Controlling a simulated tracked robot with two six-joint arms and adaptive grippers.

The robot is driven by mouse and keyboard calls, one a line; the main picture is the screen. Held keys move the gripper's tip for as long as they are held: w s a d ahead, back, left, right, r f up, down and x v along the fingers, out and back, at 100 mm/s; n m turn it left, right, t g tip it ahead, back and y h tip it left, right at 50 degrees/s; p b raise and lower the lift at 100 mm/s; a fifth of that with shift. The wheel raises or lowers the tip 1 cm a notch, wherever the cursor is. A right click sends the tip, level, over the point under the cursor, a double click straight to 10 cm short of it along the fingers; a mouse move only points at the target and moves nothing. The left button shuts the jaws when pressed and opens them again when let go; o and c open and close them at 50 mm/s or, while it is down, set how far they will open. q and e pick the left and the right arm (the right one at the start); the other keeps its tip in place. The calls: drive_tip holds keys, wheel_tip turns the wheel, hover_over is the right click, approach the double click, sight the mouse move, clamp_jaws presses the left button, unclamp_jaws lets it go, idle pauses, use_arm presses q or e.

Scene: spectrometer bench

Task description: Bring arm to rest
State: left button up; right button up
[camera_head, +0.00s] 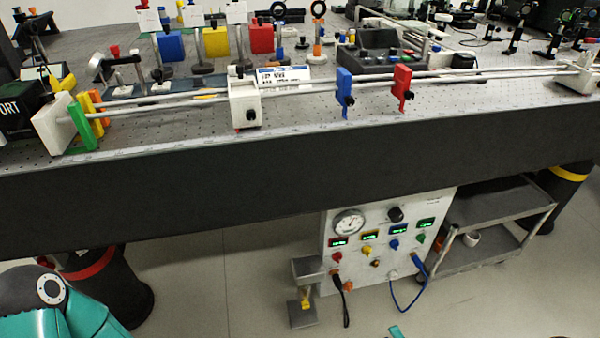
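Part of my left arm (62,310), teal with a dark round joint, shows in the bottom left corner, in front of the bench and clear of it. Its gripper is outside the picture. A small teal piece (397,331) shows at the bottom edge; I cannot tell what it belongs to. My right gripper is not in view.
The optical bench (300,170) spans the picture, with rails carrying a white block (244,103), a blue clamp (344,92) and a red clamp (402,86). Below stand a control panel (375,262) with cables and a grey cart (500,216). Floor in front is mostly clear.

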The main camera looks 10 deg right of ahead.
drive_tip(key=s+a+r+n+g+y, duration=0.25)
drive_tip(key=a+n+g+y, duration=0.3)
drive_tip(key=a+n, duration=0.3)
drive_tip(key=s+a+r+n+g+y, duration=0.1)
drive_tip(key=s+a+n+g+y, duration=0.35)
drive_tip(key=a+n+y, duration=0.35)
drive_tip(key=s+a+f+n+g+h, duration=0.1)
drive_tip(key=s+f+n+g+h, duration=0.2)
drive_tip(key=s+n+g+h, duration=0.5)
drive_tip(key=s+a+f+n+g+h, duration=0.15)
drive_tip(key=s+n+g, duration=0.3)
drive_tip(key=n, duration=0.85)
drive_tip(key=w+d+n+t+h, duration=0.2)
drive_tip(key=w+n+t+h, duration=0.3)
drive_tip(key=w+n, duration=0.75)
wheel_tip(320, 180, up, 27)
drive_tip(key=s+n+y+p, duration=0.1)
drive_tip(key=p, duration=2.6)
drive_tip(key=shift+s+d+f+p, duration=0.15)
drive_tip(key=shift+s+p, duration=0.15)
